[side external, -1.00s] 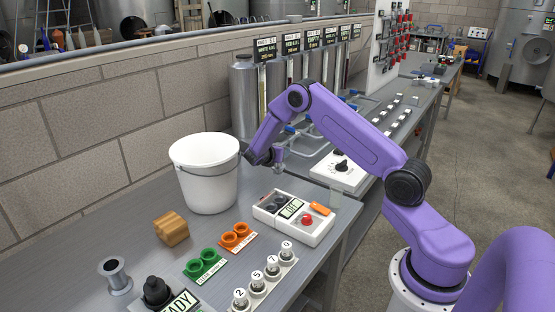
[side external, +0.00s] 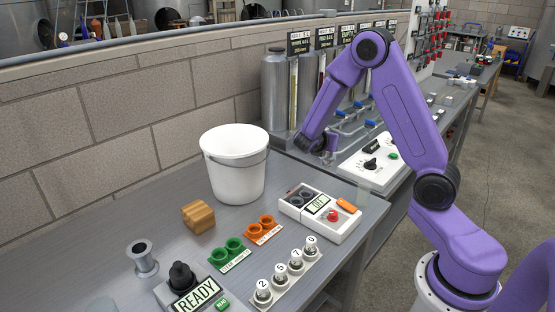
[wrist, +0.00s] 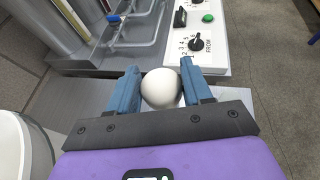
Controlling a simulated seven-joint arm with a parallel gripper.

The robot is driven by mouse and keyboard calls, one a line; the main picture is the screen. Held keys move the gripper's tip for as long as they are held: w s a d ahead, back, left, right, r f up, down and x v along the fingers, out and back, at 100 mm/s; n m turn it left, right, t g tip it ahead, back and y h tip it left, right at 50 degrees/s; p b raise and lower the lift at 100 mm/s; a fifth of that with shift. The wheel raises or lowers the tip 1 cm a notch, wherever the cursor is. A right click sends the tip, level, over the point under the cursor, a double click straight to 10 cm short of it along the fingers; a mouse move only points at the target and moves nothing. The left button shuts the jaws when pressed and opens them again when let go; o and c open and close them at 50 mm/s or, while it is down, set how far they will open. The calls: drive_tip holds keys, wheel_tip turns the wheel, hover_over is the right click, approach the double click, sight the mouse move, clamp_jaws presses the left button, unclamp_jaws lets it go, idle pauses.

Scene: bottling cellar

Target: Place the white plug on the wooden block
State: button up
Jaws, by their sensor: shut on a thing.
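The white plug (wrist: 160,88) shows in the wrist view as a smooth, rounded white thing between my two blue fingers. My gripper (wrist: 160,96) is shut on it. In the side external view my gripper (side external: 329,157) is raised, to the right of the bucket and by the near edge of the white dial panel; the plug is hard to make out there. The wooden block (side external: 198,216) lies on the grey bench, in front of and left of the bucket, well away from my gripper. It is not in the wrist view.
A white bucket (side external: 233,170) stands between the block and my gripper. A white device with a display (side external: 320,212), orange cups (side external: 262,230), green cups (side external: 232,253), numbered pegs (side external: 288,270) and a grey spool (side external: 142,258) sit nearby. Metal tanks and pipes stand behind.

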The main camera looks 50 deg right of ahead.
drive_tip(key=w+a+r+n+t+y, duration=0.2)
drive_tip(key=a+n+t+y, duration=0.15)
drive_tip(key=a, duration=0.75)
drive_tip(key=w+a+r+n+t+y, duration=0.2)
drive_tip(key=w+a+n+t, duration=0.15)
drive_tip(key=a, duration=0.75)
drive_tip(key=w+a+r+n+t+y, duration=0.2)
drive_tip(key=a+n, duration=0.2)
drive_tip(key=a, duration=0.7)
drive_tip(key=shift+y, duration=0.25)
drive_tip(key=shift+w+a+f, duration=0.5)
drive_tip(key=shift+w+f, duration=1.6)
drive_tip(key=shift+w, duration=0.1)
drive_tip(key=shift+w+a+f, duration=0.5)
drive_tip(key=shift+w+f, duration=1.6)
drive_tip(key=shift+w, duration=0.05)
drive_tip(key=shift+w+a+f, duration=0.5)
drive_tip(key=shift+w+f, duration=1.6)
drive_tip(key=shift+w, duration=0.1)
drive_tip(key=shift+f, duration=0.2)
drive_tip(key=o, duration=1.1)
